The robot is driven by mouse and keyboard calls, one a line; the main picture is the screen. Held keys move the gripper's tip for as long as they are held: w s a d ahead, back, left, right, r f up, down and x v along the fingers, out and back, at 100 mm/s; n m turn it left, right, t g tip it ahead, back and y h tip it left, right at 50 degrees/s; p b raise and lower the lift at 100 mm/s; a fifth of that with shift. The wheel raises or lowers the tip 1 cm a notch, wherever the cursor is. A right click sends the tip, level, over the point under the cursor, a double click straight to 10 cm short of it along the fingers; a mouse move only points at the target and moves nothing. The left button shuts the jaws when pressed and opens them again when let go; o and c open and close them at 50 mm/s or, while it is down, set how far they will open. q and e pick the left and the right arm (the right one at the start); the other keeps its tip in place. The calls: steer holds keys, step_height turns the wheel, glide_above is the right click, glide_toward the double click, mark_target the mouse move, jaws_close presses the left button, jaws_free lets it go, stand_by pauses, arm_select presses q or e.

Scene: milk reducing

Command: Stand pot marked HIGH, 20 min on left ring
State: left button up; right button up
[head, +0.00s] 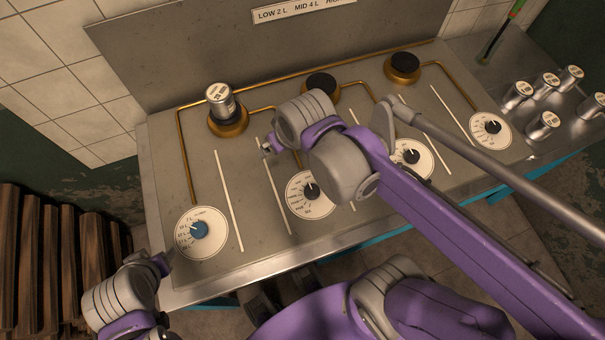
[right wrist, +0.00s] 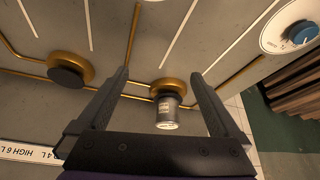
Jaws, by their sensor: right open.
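A small silver pot with a printed label (head: 221,100) stands on the left brass ring (head: 229,122) of the stove; its lettering is too small to read. In the right wrist view the pot (right wrist: 168,112) appears between my spread fingers, beyond their tips, with the ring (right wrist: 170,87) beside it. My right gripper (head: 266,149) is open and empty, to the right of and nearer than the pot, clear of it. My left gripper (head: 162,264) is at the stove's front left, near the blue-knobbed dial (head: 200,230); its jaws are not clear.
Middle (head: 322,85) and right (head: 403,65) rings have dark centres and no pots. Several silver pots (head: 543,124) stand on the steel side surface at right. Two more dials (head: 311,191) (head: 411,158) and a far-right dial (head: 491,128) line the front. A LOW/MID/HIGH sign (head: 302,9) hangs behind.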

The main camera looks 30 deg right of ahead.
steer(key=shift+m, duration=0.3)
steer(key=s+f, duration=0.4)
steer(key=s, duration=0.1)
steer(key=s+d+f, duration=0.1)
steer(key=s, duration=0.1)
steer(key=shift+s+d+f, duration=0.1)
steer(key=shift+s+f, duration=0.2)
steer(key=shift+f, duration=0.1)
